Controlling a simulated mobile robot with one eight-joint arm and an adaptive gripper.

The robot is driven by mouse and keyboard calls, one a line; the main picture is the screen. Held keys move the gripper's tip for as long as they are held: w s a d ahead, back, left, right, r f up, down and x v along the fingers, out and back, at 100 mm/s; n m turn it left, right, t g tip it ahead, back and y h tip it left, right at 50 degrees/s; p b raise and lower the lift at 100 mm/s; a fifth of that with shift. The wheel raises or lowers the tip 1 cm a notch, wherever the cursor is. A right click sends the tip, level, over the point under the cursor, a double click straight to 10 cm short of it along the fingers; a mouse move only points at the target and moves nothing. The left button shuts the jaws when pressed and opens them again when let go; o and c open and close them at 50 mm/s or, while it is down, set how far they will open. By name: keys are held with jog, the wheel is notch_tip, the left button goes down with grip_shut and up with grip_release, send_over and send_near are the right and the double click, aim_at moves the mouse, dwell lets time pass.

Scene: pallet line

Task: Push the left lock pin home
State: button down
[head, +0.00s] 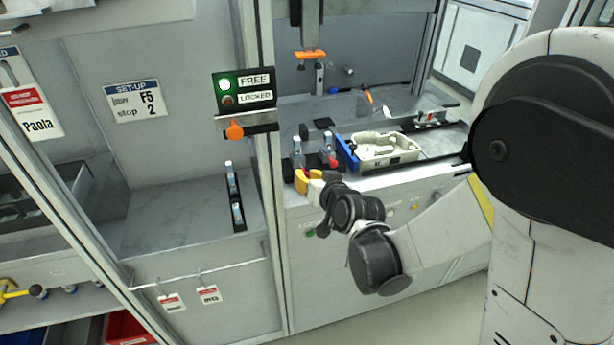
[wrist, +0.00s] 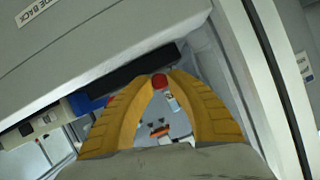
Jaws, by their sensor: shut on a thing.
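The left lock pin shows in the wrist view as a red knob (wrist: 159,82) between the tips of my yellow gripper fingers. My gripper (wrist: 160,78) is shut on that knob. In the head view my gripper (head: 306,178) is at the front edge of the bench, just in front of the left pin's upright holder (head: 298,152); the fingers hide the pin there. The right lock pin has a red knob (head: 333,163) and stands free to the right. How deep the left pin sits cannot be seen.
A sign panel (head: 245,92) has its green FREE lamp lit and its LOCKED lamp dark. A cream tray (head: 385,150) with a blue end (head: 347,153) lies right of the pins. A frame post (head: 262,180) stands close left of my gripper.

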jog(key=shift+w+a, duration=0.25)
jog(key=shift+w, duration=0.5)
jog(key=shift+w+a, duration=0.2)
jog(key=shift+w, duration=0.5)
jog(key=c, duration=1.3)
grip_release()
jog(key=shift+o, duration=0.2)
jog(key=v, duration=1.2)
jog(key=shift+d, duration=0.1)
